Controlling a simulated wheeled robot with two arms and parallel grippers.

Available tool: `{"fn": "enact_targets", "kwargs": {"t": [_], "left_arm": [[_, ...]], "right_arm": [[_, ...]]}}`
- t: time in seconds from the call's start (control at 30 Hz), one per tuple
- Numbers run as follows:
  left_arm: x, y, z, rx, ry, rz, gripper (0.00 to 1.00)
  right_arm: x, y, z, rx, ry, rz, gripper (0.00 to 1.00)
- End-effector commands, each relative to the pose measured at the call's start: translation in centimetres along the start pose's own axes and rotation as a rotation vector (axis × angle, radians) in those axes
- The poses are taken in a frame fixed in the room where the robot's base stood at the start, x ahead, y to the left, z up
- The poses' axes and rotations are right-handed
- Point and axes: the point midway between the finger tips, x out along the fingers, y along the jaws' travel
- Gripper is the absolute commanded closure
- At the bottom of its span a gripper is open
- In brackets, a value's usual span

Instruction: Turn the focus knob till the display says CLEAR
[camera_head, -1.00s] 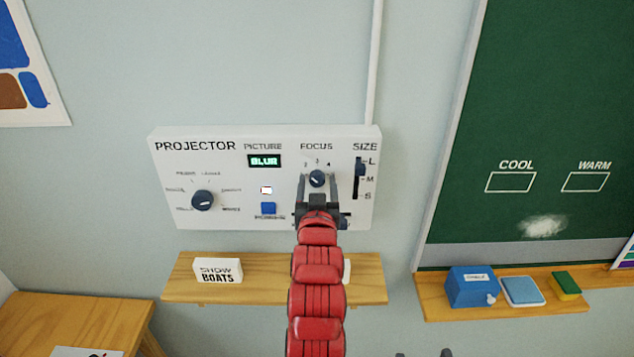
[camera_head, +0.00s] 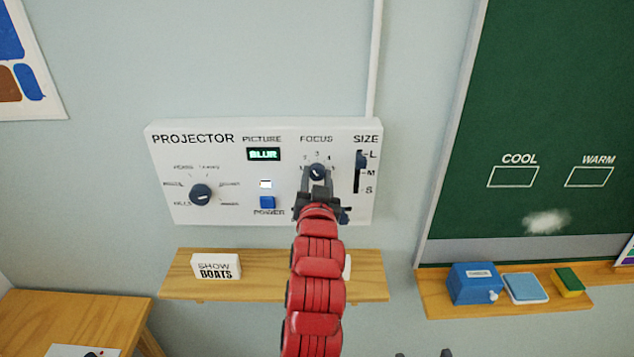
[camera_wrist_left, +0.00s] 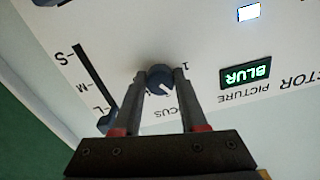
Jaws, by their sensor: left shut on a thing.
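The focus knob (camera_head: 317,172) is a dark round knob with a white pointer mark, under the word FOCUS on the white projector panel (camera_head: 225,215). My left gripper (camera_head: 317,174) is shut on it, one finger at each side. The left wrist view shows the knob (camera_wrist_left: 159,80) between the two grey fingers (camera_wrist_left: 160,84), its white mark slanting toward the lower right of that picture. The green display (camera_head: 263,154) reads BLUR, also in the left wrist view (camera_wrist_left: 245,75). Two dark tips at the head view's bottom edge may be my right gripper; their state is unclear.
The panel also has a picture knob (camera_head: 201,195), a blue power button (camera_head: 267,202) and a size slider (camera_head: 361,159) close right of my gripper. A wooden shelf (camera_head: 270,290) with a SHOW BOATS card (camera_head: 216,267) is below. A chalkboard (camera_head: 550,100) stands at right.

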Motion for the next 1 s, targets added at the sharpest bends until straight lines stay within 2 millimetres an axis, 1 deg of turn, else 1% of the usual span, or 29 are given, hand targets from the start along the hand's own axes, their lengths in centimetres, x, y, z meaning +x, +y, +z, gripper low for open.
{"fn": "enact_targets", "kwargs": {"t": [0.03, 0.1, 0.5, 0.7, 1.0], "left_arm": [[0.0, 0.1, 0.1, 0.038, 0.006, -0.001, 1.00], [0.0, 0.0, 0.1, 0.099, 0.006, -0.002, 1.00], [0.0, -0.1, 0.0, 0.412, 0.003, -0.002, 1.00], [0.0, -0.1, -0.1, 0.511, 0.004, 0.000, 1.00], [0.0, -0.1, -0.1, 0.572, 0.003, 0.000, 1.00]], "right_arm": [[-0.7, 0.0, 0.1, 0.000, 0.000, 0.000, 0.28], [-1.1, -0.1, 0.2, 0.000, 0.000, 0.000, 0.28], [-2.4, -0.1, 0.4, 0.000, 0.000, 0.000, 0.28], [-2.6, -0.1, 0.4, 0.000, 0.000, 0.000, 0.28], [-2.7, -0.1, 0.5, 0.000, 0.000, 0.000, 0.28]]}}
